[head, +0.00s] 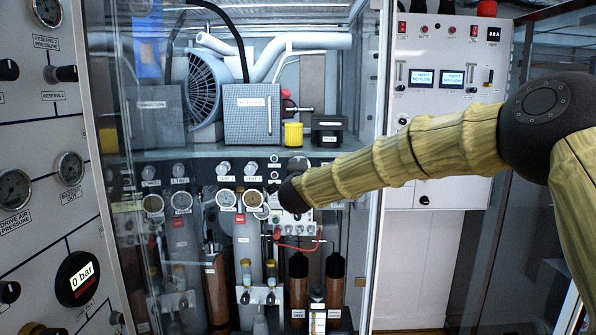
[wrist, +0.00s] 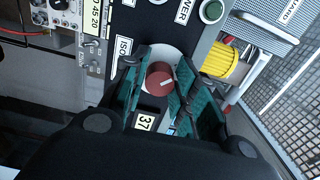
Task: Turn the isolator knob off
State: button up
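The isolator knob (wrist: 159,78) is round and red with a white mark on its face. It sits on a dark panel beside a partly hidden white label starting "ISO" (wrist: 122,52), in the wrist view. My gripper (wrist: 160,86) is open, with one teal finger on each side of the knob. I cannot tell whether either finger touches it. In the head view my yellow-sleeved arm reaches into the cabinet, and its black end (head: 291,192) hides the knob and the fingers.
A green button (wrist: 212,11) and a yellow cylinder (wrist: 208,60) are close by. In the head view, gauges (head: 225,198) sit left of my gripper, a red cable (head: 298,246) hangs below, and a cabinet frame (head: 370,230) stands right.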

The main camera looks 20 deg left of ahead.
jog(key=o, duration=0.3)
jog(key=shift+o, duration=0.2)
jog(key=v, duration=1.2)
jog(key=s+d+f+n+g, duration=0.2)
jog(key=d+f, duration=0.3)
jog(key=f, duration=0.8)
jog(key=s+d+f+n+g+h, duration=0.15)
jog(key=d+f, duration=0.35)
jog(key=f, duration=0.8)
jog(key=s+d+f+n+g, duration=0.3)
jog(key=d+f, duration=0.2)
jog(key=f, duration=0.7)
jog(key=s+d+f+n+g+h, duration=0.1)
jog(key=s+d+f+n+g, duration=0.1)
jog(key=s+d+f, duration=0.7)
jog(key=s+d+f+n+g, duration=0.2)
jog(key=s+d+f, duration=0.3)
jog(key=f, duration=0.6)
jog(key=s+d+f+n+g, duration=0.1)
jog(key=s+d+f+g, duration=0.1)
jog(key=s+d, duration=0.4)
jog(key=s+d+f+n+g+h, duration=0.1)
jog(key=s+d+f, duration=0.3)
jog(key=s, duration=1.1)
jog(key=s+d+f+n+g+h, duration=0.1)
jog(key=s+d+f+g, duration=0.3)
jog(key=s+d, duration=0.3)
jog(key=s, duration=0.3)
jog(key=shift+s+d+n, duration=0.35)
jog(key=shift+s, duration=0.05)
